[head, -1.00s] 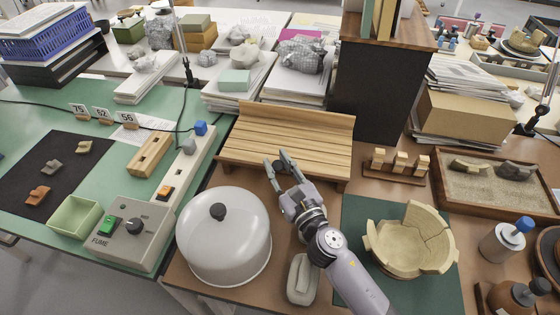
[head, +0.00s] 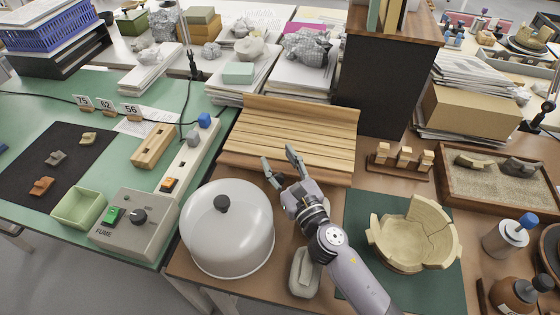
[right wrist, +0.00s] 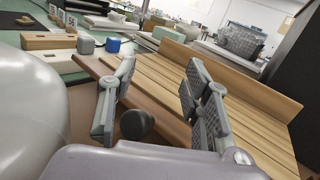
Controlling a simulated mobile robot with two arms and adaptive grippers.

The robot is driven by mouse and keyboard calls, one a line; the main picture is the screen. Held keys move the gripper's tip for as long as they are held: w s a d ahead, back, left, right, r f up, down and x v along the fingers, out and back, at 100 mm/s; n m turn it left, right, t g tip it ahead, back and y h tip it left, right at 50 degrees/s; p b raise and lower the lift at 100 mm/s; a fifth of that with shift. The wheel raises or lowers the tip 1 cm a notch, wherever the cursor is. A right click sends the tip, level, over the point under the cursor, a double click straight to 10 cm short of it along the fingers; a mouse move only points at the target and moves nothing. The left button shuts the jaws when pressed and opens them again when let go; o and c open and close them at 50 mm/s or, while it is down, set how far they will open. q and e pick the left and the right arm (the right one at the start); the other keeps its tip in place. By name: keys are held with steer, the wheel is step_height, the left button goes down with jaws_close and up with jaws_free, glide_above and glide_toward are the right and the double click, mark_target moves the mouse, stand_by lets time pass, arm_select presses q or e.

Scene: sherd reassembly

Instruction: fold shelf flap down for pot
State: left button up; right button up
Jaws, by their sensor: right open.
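The slatted wooden shelf (head: 290,140) stands at the middle of the brown table, with a raised board along its back. Its slatted flap lies sloping toward me, and it also fills the middle of the right wrist view (right wrist: 225,112). My right gripper (head: 279,163) is open and empty at the shelf's front edge. In the right wrist view a dark round knob (right wrist: 137,124) shows between the open fingers, apart from both; I cannot tell what it is fixed to. The broken pot (head: 412,240) sits on a dark green mat to the right. My left gripper is not in view.
A white dome cover (head: 228,240) stands close left of my right gripper. A grey oblong block (head: 304,272) lies beneath my forearm. A dark cabinet (head: 370,85) rises behind the shelf's right end.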

steer(key=shift+s+d, duration=0.1)
steer(key=shift+d, duration=0.05)
steer(key=v, duration=1.1)
steer(key=shift+s, duration=0.4)
steer(key=shift+d, duration=0.1)
steer(key=shift+c, duration=0.5)
